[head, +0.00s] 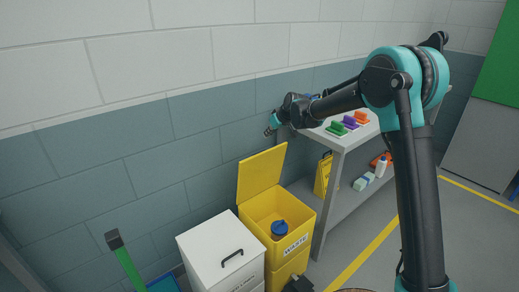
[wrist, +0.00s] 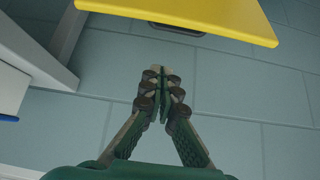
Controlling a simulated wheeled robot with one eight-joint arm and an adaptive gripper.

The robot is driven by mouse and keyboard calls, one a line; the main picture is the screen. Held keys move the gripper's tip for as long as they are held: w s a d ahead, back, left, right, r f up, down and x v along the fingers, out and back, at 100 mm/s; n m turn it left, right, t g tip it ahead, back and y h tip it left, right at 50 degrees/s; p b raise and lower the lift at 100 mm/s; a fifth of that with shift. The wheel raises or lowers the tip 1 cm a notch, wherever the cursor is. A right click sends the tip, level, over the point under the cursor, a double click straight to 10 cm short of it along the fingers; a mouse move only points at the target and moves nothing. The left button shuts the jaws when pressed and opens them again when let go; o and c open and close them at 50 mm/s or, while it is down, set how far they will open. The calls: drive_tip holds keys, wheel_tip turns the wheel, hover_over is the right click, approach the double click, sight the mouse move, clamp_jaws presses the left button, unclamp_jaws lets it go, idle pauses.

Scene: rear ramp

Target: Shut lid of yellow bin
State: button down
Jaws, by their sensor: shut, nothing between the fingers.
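The yellow bin (head: 304,214) stands against the wall, with a dark-lettered label on its front. Its yellow lid (head: 262,174) is open and stands up, leaning back towards the wall. A blue-topped round item (head: 279,227) lies inside the bin. My gripper (head: 268,131) is above the lid's upper edge, near the wall, and looks apart from the lid. In the wrist view my gripper (wrist: 158,70) has its fingers closed together with nothing between them. The yellow lid (wrist: 190,12) crosses the top of that view, beyond the fingertips.
A white bin (head: 215,245) with a black handle stands left of the yellow bin. A grey shelf table (head: 345,142) with coloured brushes stands close on the right. A yellow floor sign (head: 323,175) is beneath it. Open floor lies at the right.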

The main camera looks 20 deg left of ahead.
drive_tip(key=s+a+r+x, duration=0.1)
drive_tip(key=a+x, duration=0.1)
drive_tip(key=x, duration=1)
drive_tip(key=shift+s+d+f, duration=0.2)
drive_tip(key=shift+s+d, duration=0.1)
drive_tip(key=shift+d, duration=0.35)
drive_tip(key=shift+s+d+f, duration=0.2)
drive_tip(key=shift+s+d, duration=0.05)
drive_tip(key=shift+d, duration=0.35)
drive_tip(key=shift+s+d+f, duration=0.2)
drive_tip(key=shift+s+d, duration=0.1)
drive_tip(key=shift+d, duration=0.35)
